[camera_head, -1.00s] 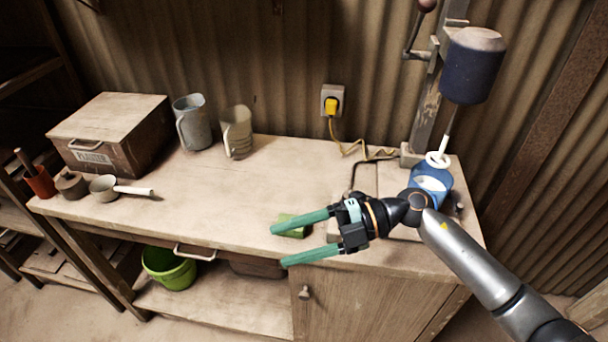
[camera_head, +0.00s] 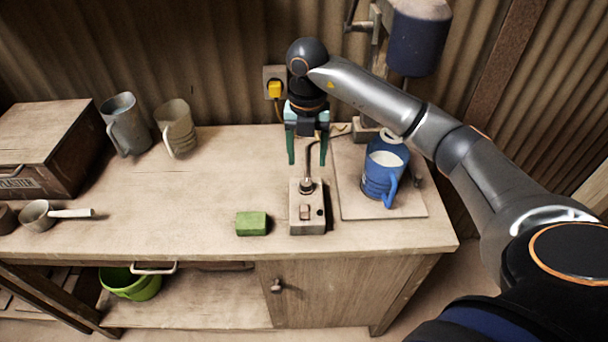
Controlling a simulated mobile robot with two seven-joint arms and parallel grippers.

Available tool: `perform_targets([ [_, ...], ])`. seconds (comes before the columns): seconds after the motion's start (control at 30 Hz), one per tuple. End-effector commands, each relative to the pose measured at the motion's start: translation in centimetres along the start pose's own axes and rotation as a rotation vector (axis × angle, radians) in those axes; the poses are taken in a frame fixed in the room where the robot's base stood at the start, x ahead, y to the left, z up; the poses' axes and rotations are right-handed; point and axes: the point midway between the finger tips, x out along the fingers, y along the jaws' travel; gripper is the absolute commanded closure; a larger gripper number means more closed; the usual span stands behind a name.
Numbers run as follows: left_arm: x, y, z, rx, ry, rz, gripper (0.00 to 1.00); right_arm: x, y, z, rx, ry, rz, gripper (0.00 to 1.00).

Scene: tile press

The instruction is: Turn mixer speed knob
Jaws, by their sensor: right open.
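The mixer (camera_head: 418,42) has a dark blue motor housing with a pale top, on a stand at the upper right. A small beige control box (camera_head: 296,222) lies on the workbench, with a brown switch (camera_head: 304,212) on its top and a small dark spot on its right side; I cannot tell for sure which part is the speed knob. My left gripper is not in view.
A blue jug (camera_head: 376,178) with white contents stands on a board (camera_head: 356,209) right of the box. A green block (camera_head: 251,224) lies to the left. Two jugs (camera_head: 124,124) (camera_head: 177,128), a plaster box (camera_head: 38,150) and a scoop (camera_head: 36,218) are farther left. The bench's middle is clear.

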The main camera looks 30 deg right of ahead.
Motion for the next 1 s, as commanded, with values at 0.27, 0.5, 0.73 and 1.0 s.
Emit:
perform_targets([
  [0.27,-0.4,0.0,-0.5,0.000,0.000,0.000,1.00,5.2,0.0,-0.1,-0.001,0.003,0.000,0.34],
  [0.5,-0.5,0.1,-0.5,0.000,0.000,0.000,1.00,7.1,0.1,-0.1,-0.001,0.001,0.001,0.34],
  [0.73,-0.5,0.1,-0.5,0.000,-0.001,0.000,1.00,7.2,0.1,0.0,-0.002,0.001,0.002,0.34],
  [1.0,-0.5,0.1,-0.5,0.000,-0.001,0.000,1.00,7.2,0.1,0.0,-0.002,0.001,0.002,0.59],
])
